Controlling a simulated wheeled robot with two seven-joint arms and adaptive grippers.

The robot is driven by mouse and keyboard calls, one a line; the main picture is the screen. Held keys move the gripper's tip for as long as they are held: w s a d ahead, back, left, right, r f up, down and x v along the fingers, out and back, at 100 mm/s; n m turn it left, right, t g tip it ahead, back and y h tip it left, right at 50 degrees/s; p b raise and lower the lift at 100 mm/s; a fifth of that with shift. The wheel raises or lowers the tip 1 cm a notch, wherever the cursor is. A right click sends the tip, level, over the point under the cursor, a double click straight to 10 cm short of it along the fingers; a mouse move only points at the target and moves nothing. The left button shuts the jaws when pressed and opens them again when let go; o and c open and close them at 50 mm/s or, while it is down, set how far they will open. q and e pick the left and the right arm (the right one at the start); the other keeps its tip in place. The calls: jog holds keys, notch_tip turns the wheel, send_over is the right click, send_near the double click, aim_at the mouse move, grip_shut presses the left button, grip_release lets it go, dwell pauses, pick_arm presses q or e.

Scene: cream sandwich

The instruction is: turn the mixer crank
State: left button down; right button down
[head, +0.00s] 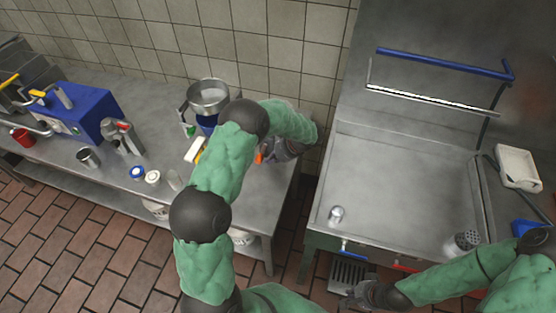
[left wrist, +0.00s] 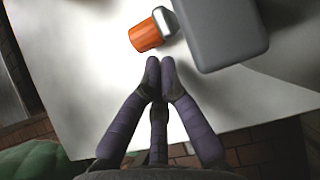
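A round metal bowl (head: 208,90) on a stand with a blue part (head: 207,121) below stands at the back of the steel counter; it may be the mixer, but I cannot tell. A small orange piece (head: 258,157) shows beside my left gripper (head: 268,155). In the left wrist view an orange cylinder (left wrist: 146,36) with a metal end lies against a dark grey block (left wrist: 222,30); whether it is the crank handle is unclear. My left gripper (left wrist: 160,66) has its fingertips together, empty, just short of the orange cylinder. My right gripper (head: 362,294) is low before the griddle, its fingers unclear.
My left arm hides part of the counter (head: 130,190). A blue machine (head: 88,112), a metal cup (head: 88,157) and small jars (head: 152,177) stand to the left.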

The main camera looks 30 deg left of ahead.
pick_arm(q)
jog(key=shift+a, duration=0.15)
jog(key=shift+s+a+f+y+b, duration=0.1)
jog(key=shift+a+f+y+b, duration=0.15)
jog(key=shift+y, duration=0.2)
jog(key=shift+f+y+b, duration=0.15)
jog(key=shift+y+b, duration=0.2)
jog(key=shift+y, duration=0.1)
jog(key=shift+a+g+y, duration=0.25)
jog(key=shift+g+y, duration=0.15)
jog(key=shift+y, duration=0.1)
jog(key=shift+r, duration=0.1)
